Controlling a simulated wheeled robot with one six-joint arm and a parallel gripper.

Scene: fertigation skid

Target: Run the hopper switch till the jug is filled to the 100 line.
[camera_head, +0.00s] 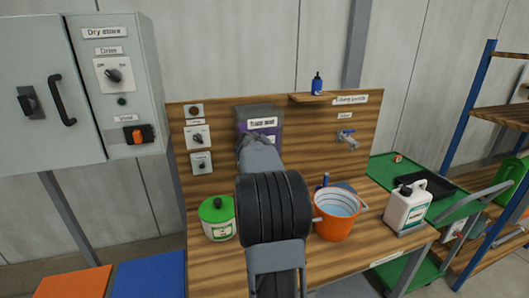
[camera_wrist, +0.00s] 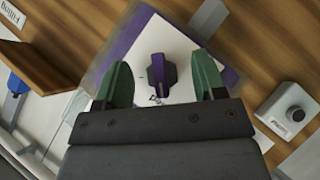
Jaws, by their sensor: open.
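The hopper (camera_head: 262,112), dark with a purple band and a white label, is fixed on the wooden backboard, partly behind my arm. In the wrist view its purple switch knob (camera_wrist: 158,76) sits on a white plate. My gripper (camera_wrist: 162,70) is open, with one green finger on each side of the knob and a gap on both sides. In the head view my arm hides the knob and the area below the hopper. I see no jug with a 100 line; it may be behind my arm.
A green-lidded tub (camera_head: 218,220) stands left of my arm on the bench, an orange bucket (camera_head: 337,215) right of it. A white canister (camera_head: 407,207) is at the right. A grey button box (camera_wrist: 288,109) flanks the knob plate.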

